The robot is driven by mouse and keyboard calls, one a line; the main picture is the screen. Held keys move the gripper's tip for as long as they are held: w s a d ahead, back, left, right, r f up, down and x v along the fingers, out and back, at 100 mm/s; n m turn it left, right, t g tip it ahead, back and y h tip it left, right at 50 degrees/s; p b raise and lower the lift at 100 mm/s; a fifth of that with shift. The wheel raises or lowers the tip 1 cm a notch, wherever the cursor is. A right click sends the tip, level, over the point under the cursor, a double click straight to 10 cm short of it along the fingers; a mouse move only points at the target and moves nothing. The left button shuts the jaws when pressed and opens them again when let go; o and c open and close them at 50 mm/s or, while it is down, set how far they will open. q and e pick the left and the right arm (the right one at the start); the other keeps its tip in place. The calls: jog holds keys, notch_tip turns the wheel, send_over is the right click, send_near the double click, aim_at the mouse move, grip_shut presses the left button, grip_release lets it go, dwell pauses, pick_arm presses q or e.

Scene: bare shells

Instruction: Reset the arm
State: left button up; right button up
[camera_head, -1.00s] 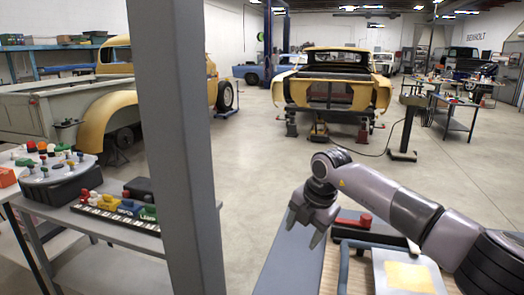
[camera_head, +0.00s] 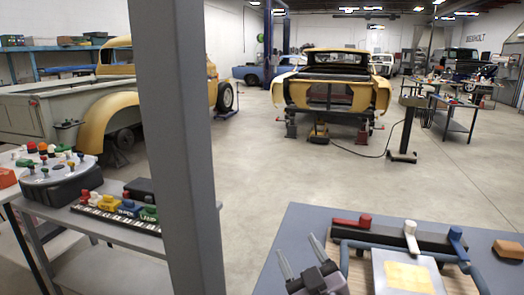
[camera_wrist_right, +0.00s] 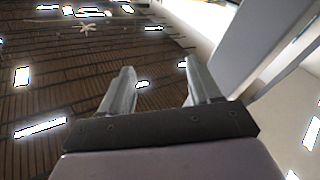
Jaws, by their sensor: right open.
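My right gripper (camera_head: 301,258) shows at the bottom of the head view, over the left part of the grey table (camera_head: 300,222). Its two fingers point up and stand apart with nothing between them. The right wrist view also shows the open, empty fingers (camera_wrist_right: 160,90), with the dark ceiling and its bright lamps beyond them. Most of the right arm is out of the head view. My left gripper is in neither view.
On the grey table stand a fixture with red, white and blue knobs (camera_head: 410,240), a plate with a yellow square (camera_head: 408,276) and an orange-brown block (camera_head: 509,250). A grey post (camera_head: 175,150) rises at left.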

jog(key=s+d+f+m+g+h, duration=0.65)
jog(key=s+d+f, duration=0.55)
jog(key=f, duration=0.2)
jog(key=s+d+f+g, duration=0.1)
jog(key=s+f+g, duration=0.15)
jog(key=s, duration=0.35)
jog(key=s+d+f+g+y, duration=0.1)
jog(key=s+d+g, duration=0.15)
jog(key=s, duration=0.35)
jog(key=s+f+g, duration=0.2)
jog(key=s+g, duration=0.2)
jog(key=s, duration=0.2)
jog(key=w+a+f+t+y+b, duration=0.1)
jog(key=w+f+t+b, duration=0.1)
jog(key=f, duration=0.4)
jog(key=w+a+f+n+t+y+b, duration=0.1)
jog(key=w+f+t+b, duration=0.1)
jog(key=w+f+t, duration=0.2)
jog(key=shift+a+f+t, duration=0.3)
jog(key=shift+f+t, duration=0.25)
jog(key=shift+f, duration=1)
